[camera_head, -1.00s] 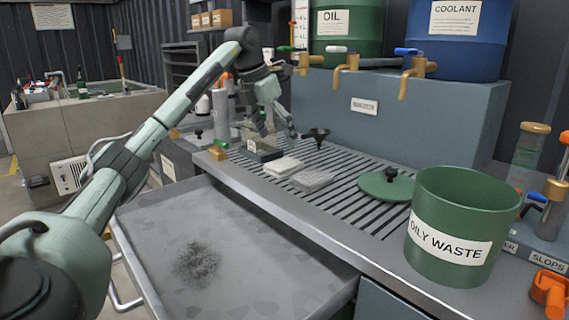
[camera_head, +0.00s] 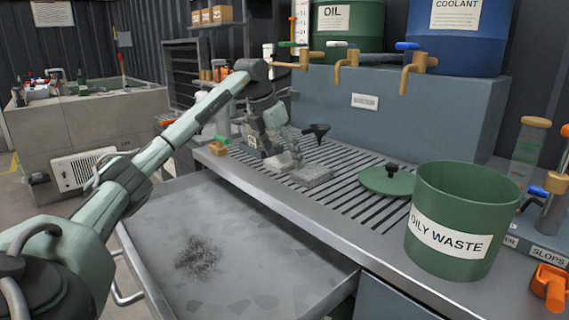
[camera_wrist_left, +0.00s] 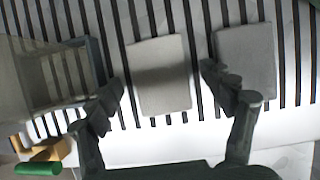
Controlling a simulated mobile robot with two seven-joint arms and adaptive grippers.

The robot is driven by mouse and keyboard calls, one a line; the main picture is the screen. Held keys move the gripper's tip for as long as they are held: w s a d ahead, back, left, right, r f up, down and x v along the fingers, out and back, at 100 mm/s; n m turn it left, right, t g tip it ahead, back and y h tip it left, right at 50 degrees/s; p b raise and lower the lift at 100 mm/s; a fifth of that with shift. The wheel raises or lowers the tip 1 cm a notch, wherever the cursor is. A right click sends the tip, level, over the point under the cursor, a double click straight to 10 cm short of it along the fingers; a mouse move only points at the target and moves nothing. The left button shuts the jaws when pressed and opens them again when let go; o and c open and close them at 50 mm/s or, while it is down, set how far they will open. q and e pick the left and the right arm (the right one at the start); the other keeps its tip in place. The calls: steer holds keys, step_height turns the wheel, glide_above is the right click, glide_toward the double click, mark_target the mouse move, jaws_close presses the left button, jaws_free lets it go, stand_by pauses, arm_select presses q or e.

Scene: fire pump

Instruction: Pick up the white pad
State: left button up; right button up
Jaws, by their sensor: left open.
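The white pad (camera_head: 276,162) lies flat on the slatted bench top, partly hidden by my gripper in the head view. In the left wrist view the white pad (camera_wrist_left: 160,98) lies between my fingers, with the gripper's shadow across it. My left gripper (camera_head: 284,150) is open above it, one finger to each side; I cannot tell whether they touch it. It also shows in the left wrist view (camera_wrist_left: 162,80). A greyer pad (camera_head: 313,176) lies beside the white one, and shows right of my right-hand finger in the wrist view (camera_wrist_left: 248,62). My right gripper is out of view.
A see-through box (camera_wrist_left: 55,80) stands close left of my fingers in the wrist view. A black funnel (camera_head: 318,130) stands behind the pads. The green lid (camera_head: 386,180) and the oily waste bin (camera_head: 463,215) are to the right. An open drawer (camera_head: 240,250) juts out in front.

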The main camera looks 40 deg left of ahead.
arm_select(q)
steer(key=shift+f, duration=0.25)
stand_by(0.3)
steer(key=shift+c, duration=0.2)
steer(key=c, duration=1)
